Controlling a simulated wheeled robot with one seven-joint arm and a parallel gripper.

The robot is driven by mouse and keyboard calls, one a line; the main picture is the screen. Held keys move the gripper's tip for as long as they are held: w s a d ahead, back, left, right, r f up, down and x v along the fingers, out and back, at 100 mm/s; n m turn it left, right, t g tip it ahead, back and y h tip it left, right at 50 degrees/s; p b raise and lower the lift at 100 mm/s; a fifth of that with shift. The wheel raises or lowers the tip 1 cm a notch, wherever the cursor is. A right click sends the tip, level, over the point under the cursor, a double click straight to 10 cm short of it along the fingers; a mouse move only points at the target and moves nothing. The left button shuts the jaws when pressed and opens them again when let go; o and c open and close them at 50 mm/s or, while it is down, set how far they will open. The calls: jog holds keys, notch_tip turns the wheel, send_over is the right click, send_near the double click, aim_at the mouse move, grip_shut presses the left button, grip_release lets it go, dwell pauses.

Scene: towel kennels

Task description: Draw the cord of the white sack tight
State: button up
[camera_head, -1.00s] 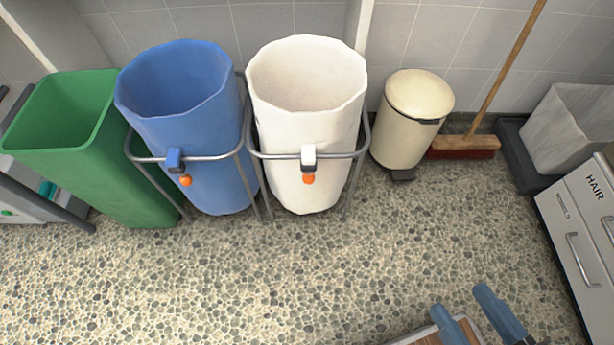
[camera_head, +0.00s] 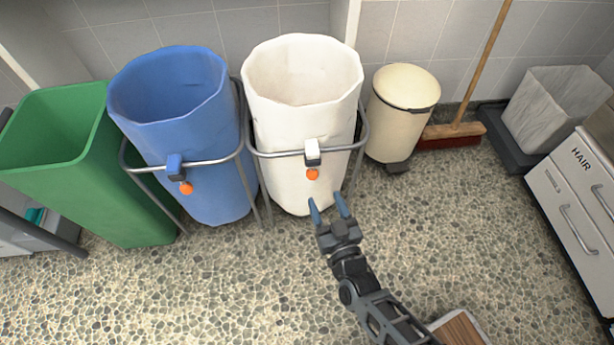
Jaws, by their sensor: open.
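The white sack (camera_head: 290,115) hangs upright in a grey metal ring stand (camera_head: 357,150), its mouth wide open. A white cord lock (camera_head: 312,150) sits at the front of its ring, with an orange ball (camera_head: 312,174) hanging just below it. My gripper (camera_head: 328,207) is open and empty, its two blue fingertips pointing toward the sack. In the picture it is below and slightly right of the orange ball, apart from it. The cord itself is too small to make out.
A blue sack (camera_head: 185,105) with its own orange ball (camera_head: 186,188) stands left, beside a green bin (camera_head: 65,150). A cream pedal bin (camera_head: 400,115), a broom (camera_head: 450,135) and a drawer cabinet (camera_head: 570,205) are on the right.

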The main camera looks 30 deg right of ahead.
aim_at(314, 178)
jog(key=w, duration=0.3)
jog(key=shift+f, duration=0.25)
jog(key=shift+w+d+b, duration=0.2)
jog(key=shift+w+b, duration=0.1)
jog(key=shift+w, duration=0.9)
jog(key=shift+w+d+b, duration=0.2)
jog(key=shift+w+b, duration=0.15)
jog(key=shift+w, duration=0.8)
jog(key=shift+w+d+b, duration=0.2)
jog(key=shift+w+b, duration=0.1)
jog(key=shift+w, duration=0.9)
jog(key=shift+c, duration=0.3)
grip_shut()
